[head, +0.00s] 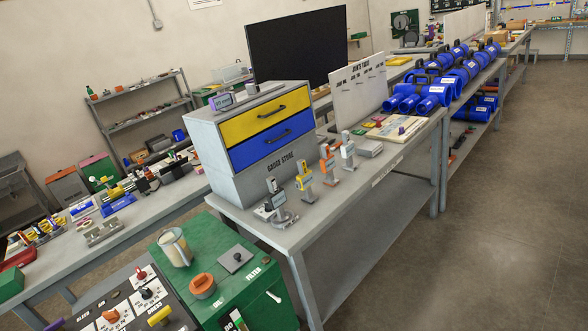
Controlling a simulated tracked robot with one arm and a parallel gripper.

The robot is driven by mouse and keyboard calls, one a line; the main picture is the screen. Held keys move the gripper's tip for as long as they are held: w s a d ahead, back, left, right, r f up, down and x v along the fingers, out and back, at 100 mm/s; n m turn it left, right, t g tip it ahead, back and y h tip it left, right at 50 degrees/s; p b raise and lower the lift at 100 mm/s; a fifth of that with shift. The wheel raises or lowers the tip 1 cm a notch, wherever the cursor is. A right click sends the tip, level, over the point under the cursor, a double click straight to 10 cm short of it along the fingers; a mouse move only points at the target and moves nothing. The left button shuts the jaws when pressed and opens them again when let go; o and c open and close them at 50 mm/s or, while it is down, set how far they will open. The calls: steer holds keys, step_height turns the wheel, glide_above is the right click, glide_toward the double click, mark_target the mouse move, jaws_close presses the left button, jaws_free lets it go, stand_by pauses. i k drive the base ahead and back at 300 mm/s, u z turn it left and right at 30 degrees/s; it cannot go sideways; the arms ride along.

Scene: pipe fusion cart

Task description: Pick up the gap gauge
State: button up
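Several small gauges stand in a row on the grey bench, in front of the gauge store cabinet (262,140). The nearest is a grey and black gauge (271,202) on a round base. Behind it are a yellow gauge (304,176), an orange gauge (328,160) and a white gauge (348,148). No readable label shows which one is the gap gauge. The cabinet has one yellow and one blue drawer, both shut. My gripper is not in view.
A green cabinet (220,255) with a cup (174,247) and an orange cap (202,285) stands in front of the bench. The floor (490,230) at right is clear.

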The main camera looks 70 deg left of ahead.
mark_target(328, 164)
steer(key=u, duration=1.6)
steer(key=i, duration=0.7)
steer(key=z, duration=0.45)
steer(key=i, duration=1.8)
steer(key=u, duration=0.2)
